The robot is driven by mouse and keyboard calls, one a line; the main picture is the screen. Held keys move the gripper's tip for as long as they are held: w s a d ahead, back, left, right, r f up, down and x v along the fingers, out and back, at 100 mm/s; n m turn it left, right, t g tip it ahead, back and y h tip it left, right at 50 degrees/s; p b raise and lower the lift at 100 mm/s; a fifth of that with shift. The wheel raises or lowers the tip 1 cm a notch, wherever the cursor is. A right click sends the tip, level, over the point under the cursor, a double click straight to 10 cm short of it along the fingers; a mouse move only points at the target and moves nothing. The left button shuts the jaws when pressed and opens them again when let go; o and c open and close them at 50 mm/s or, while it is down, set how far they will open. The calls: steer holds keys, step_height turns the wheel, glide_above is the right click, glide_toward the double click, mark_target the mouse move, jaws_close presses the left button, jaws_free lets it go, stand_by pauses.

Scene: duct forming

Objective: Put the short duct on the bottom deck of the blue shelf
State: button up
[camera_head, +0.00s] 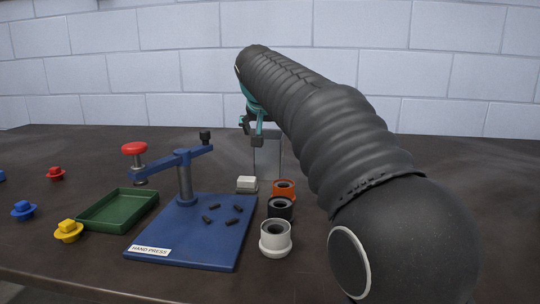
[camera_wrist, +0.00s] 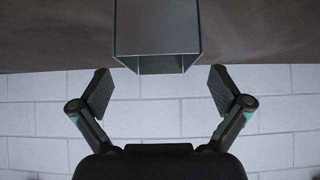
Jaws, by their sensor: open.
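A grey, square-sided duct (camera_head: 267,158) stands upright on the dark table behind the hand press; my arm hides part of its right side. I cannot tell its full length. In the wrist view the duct (camera_wrist: 157,30) comes in from the top centre, with its hollow end near the line between my fingertips. My gripper (camera_head: 252,131) is at the top of the duct in the head view. In the wrist view my gripper (camera_wrist: 160,88) is open, one finger to each side of the duct, with clear gaps. The blue shelf shows in neither view.
A blue hand press (camera_head: 195,235) with several small black pieces stands in front. Red, black and white ringed cups (camera_head: 275,240) line its right side. A green tray (camera_head: 118,210) and coloured knobs (camera_head: 68,231) lie left. A white brick wall (camera_head: 160,75) stands behind.

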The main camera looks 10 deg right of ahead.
steer(key=shift+x, duration=2.9)
steer(key=shift+r, duration=0.1)
steer(key=c, duration=1.4)
